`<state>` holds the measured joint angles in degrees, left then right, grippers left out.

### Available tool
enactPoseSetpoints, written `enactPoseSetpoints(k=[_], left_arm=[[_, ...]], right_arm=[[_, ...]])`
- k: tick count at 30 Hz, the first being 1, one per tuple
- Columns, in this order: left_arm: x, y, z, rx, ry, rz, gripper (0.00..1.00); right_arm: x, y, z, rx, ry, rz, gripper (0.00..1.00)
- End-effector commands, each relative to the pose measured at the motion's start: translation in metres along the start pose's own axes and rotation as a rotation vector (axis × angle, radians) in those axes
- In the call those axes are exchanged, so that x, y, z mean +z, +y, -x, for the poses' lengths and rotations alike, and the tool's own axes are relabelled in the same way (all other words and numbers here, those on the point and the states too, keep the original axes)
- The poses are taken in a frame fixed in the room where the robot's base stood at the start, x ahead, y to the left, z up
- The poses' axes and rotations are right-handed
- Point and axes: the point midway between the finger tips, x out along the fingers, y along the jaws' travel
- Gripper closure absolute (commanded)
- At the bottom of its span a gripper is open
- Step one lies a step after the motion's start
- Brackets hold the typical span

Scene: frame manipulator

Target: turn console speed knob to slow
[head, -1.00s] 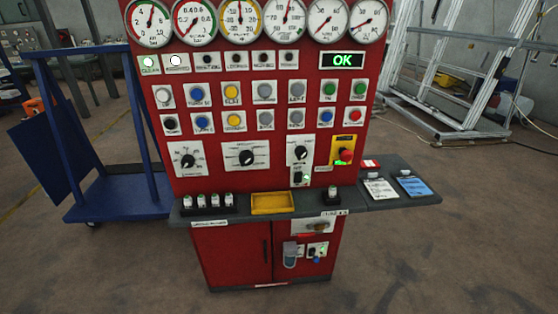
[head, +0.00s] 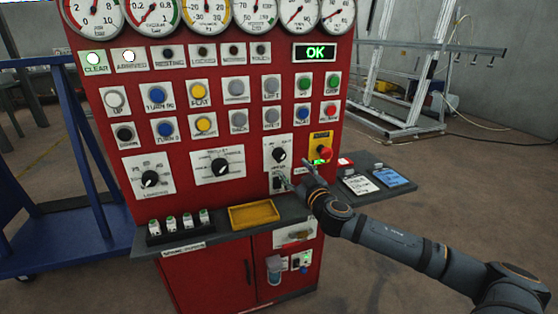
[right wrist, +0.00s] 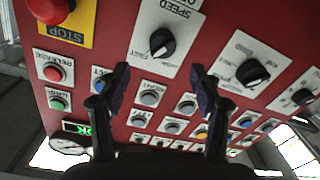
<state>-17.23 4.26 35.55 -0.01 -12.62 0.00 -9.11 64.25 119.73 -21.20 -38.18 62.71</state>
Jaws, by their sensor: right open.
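The speed knob (head: 279,155) is a black round knob on a white plate on the red console. It also shows in the right wrist view (right wrist: 162,42), upside down, with the word SPEED above it and FAST at its left. Its pale pointer mark there seems to lean toward the FAST side. My right gripper (head: 295,171) is in front of the console, just below and right of the knob, with fingers apart and nothing between them. In the right wrist view its fingers (right wrist: 160,82) frame the panel, with the knob beyond them. My left gripper is out of view.
A red stop button (head: 325,152) on a yellow plate sits right of the knob. A black selector knob (head: 219,167) is at its left. Below, a grey ledge (head: 300,217) holds a yellow tray (head: 254,214). A blue cart (head: 40,232) stands at the left.

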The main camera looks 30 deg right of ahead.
Motion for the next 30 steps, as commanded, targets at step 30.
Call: enactPoseSetpoints(k=[30], left_arm=[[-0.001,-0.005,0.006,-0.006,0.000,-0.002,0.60]], right_arm=[[-0.001,-0.004,-0.095,-0.007,0.005,-0.003,0.41]])
